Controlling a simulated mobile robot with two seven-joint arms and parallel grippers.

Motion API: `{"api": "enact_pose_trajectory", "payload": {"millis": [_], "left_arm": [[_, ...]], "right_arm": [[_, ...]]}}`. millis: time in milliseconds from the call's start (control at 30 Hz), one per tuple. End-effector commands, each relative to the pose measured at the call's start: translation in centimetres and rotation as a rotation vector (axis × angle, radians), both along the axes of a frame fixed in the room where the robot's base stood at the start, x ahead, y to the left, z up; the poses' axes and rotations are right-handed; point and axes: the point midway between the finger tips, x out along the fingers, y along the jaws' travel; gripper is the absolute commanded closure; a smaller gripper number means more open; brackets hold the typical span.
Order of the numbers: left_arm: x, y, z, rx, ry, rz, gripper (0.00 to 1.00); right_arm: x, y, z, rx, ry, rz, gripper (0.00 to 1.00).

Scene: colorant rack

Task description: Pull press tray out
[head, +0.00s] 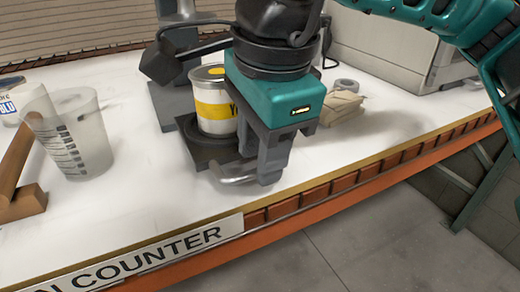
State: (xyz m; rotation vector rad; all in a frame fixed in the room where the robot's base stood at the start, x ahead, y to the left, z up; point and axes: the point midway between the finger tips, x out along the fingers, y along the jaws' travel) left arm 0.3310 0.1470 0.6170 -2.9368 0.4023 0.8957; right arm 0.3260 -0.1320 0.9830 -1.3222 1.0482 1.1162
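The press tray (197,150) is a dark plate at the foot of a grey press on the white counter. A silver bar handle (230,180) sticks out at its front. A can (212,100) with a yellow label and metal lid stands upright on the tray. My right gripper (266,172), teal with dark grey fingers, points down at the right end of the handle, in front of the can's right side. The fingers overlap the handle's right end in the view; whether they grip it is hidden. My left gripper is out of view.
A clear measuring cup (75,135) and a wooden stand (18,180) are at the left. A tan folded bundle (342,106) and a grey roll (345,86) lie behind the gripper, near a large white machine (400,50). The counter's front edge is close.

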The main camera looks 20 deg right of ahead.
Motion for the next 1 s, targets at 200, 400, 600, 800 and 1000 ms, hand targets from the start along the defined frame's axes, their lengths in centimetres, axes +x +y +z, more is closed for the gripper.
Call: {"api": "enact_pose_trajectory", "payload": {"millis": [200,400,600,800,1000], "left_arm": [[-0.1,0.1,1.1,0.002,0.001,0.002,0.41],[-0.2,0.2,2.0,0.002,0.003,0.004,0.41],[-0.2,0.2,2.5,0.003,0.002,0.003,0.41],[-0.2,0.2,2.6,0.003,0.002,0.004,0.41],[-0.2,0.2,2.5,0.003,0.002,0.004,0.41]], "right_arm": [[-0.7,0.0,4.6,0.002,-0.004,0.000,0.62],[-1.5,0.0,8.9,0.003,-0.003,0.002,0.62],[-2.0,-0.1,11.3,0.001,-0.001,0.000,0.62],[-2.2,-0.1,12.0,0.002,0.000,0.001,0.62],[-2.2,-0.1,11.9,0.002,0.000,0.001,0.62]]}}
